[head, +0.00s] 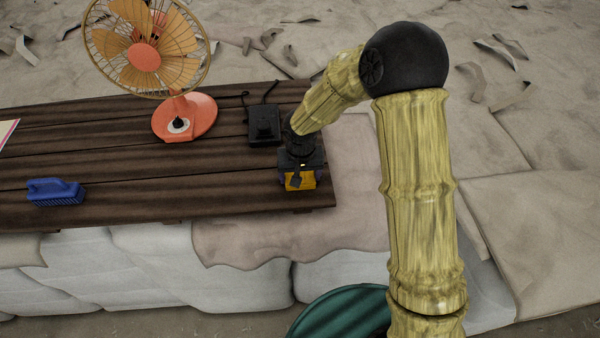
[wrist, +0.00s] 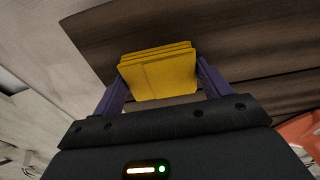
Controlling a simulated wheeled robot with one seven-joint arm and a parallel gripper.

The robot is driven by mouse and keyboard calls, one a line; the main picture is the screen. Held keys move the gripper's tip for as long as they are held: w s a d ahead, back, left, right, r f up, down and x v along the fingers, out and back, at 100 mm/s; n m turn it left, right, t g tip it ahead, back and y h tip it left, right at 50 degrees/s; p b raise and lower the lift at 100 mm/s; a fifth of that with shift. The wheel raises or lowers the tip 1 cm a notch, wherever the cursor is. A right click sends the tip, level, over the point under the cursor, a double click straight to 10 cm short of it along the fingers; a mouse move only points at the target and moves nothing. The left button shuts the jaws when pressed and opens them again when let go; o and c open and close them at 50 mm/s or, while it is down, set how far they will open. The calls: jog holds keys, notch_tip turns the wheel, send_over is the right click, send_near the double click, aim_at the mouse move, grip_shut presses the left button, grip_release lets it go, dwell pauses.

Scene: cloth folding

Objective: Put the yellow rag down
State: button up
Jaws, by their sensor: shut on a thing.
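The yellow rag (wrist: 158,75) is folded into a small layered block. In the wrist view it sits between the two purple fingers of my gripper (wrist: 160,85), which is shut on it. In the head view the yellow rag (head: 300,181) shows under my gripper (head: 299,178) at the right end of the dark wooden table (head: 215,178). I cannot tell whether the rag touches the boards or is a little above them. My gripper partly hides the rag in the head view.
An orange fan (head: 184,118) stands at the back, and a black box with a cord (head: 264,125) is behind my gripper. A teal round object (head: 340,314) is below in front. The middle boards are clear.

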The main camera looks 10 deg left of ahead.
aim_at(303, 181)
jog(key=o, duration=0.9)
jog(key=shift+f, duration=0.1)
jog(key=r+b, duration=0.2)
jog(key=r, duration=0.3)
jog(key=s+r+b, duration=0.1)
jog(key=r+b, duration=0.1)
jog(key=r, duration=0.4)
jog(key=d+r+b, duration=0.1)
jog(key=r+b, duration=0.1)
jog(key=r, duration=0.4)
jog(key=shift+s, duration=0.2)
jog(key=s+d+f+m, duration=0.1)
jog(key=s+d+f, duration=0.2)
jog(key=d, duration=0.4)
jog(key=s+d+f+m, duration=0.1)
jog(key=s+d+f, duration=0.3)
jog(key=d, duration=0.4)
jog(key=s+d+f+m+t, duration=0.1)
jog(key=s+d+f, duration=0.2)
jog(key=s+d, duration=0.2)
jog(key=shift+s+d+f, duration=0.1)
jog(key=shift+d+f, duration=0.1)
jog(key=shift+d, duration=0.4)
jog(key=shift+s+d+f, duration=0.1)
jog(key=shift+d+f, duration=0.1)
jog(key=shift+d, duration=0.35)
